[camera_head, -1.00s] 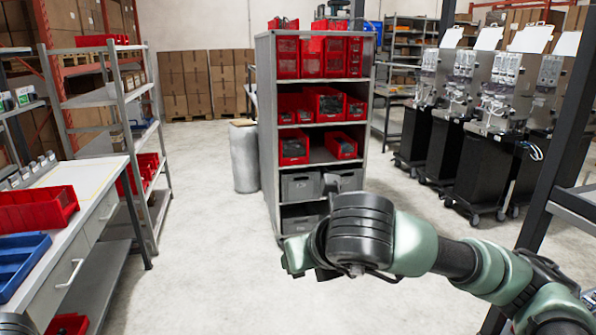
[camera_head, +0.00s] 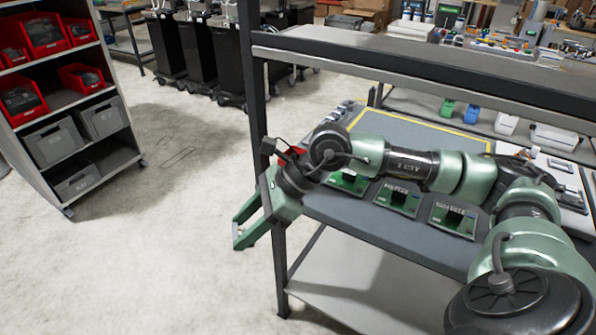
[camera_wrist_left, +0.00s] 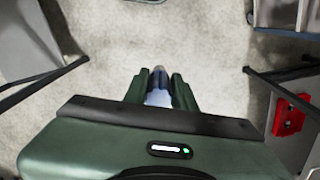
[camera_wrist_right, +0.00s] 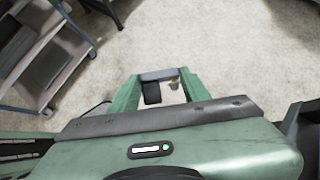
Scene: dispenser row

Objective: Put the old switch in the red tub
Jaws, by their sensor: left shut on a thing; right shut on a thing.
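My right gripper (camera_head: 247,222) is off the left end of the grey bench, over the floor. In the right wrist view it is shut on a small grey and black part (camera_wrist_right: 152,92) with a yellowish spot, which looks like a switch. My left gripper (camera_wrist_left: 158,78) shows only in its wrist view, shut on a narrow bluish-white thing with a dark tip (camera_wrist_left: 158,92), above the floor. A red thing (camera_head: 292,153) shows partly behind my right wrist; I cannot tell if it is the tub. A red object (camera_wrist_left: 288,117) is at the right of the left wrist view.
A shelf at left holds red bins (camera_head: 45,32) and grey bins (camera_head: 52,143). The floor between is clear.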

